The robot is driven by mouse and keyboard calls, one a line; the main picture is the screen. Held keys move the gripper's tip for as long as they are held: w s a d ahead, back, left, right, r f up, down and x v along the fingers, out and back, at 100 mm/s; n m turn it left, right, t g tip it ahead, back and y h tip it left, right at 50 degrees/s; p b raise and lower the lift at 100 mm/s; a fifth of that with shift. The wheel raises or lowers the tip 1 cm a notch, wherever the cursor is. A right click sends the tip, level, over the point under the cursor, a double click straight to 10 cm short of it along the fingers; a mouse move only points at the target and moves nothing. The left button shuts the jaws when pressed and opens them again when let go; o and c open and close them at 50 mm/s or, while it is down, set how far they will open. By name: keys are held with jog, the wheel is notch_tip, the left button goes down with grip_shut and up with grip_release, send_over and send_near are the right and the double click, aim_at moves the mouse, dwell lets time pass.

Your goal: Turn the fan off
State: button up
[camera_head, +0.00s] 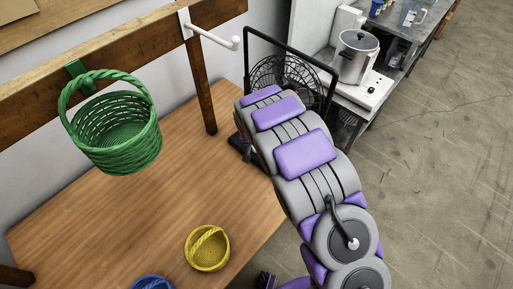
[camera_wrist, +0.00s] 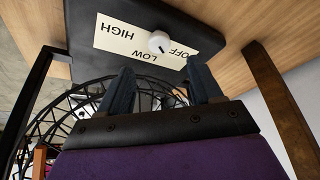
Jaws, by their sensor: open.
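The fan (camera_head: 284,72) is a black wire-cage fan with a square frame, at the table's far right end, partly hidden by my arm in the head view. In the wrist view its dark base (camera_wrist: 80,45) carries a white label (camera_wrist: 115,38) reading HIGH, LOW and OFF, seen upside down. A round white knob (camera_wrist: 160,42) sits on the label, between LOW and OFF in the picture. Its exact setting is hard to read. My gripper (camera_wrist: 159,72) is open, its two dark fingers apart and pointing at the base, with the knob beyond the gap between them. I see no contact.
A green basket (camera_head: 118,135) hangs on the wooden rail at left, near a white hook (camera_head: 212,37). A yellow basket (camera_head: 207,248) and a blue basket (camera_head: 152,282) stand on the wooden table (camera_head: 90,215). A wooden post (camera_wrist: 280,105) is right of my gripper.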

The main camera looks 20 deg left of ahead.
jog(key=b+x, duration=0.1)
jog(key=x, duration=0.8)
jog(key=shift+w, duration=0.15)
jog(key=c, duration=1)
jog(key=shift+r, duration=0.1)
jog(key=shift+c, duration=0.3)
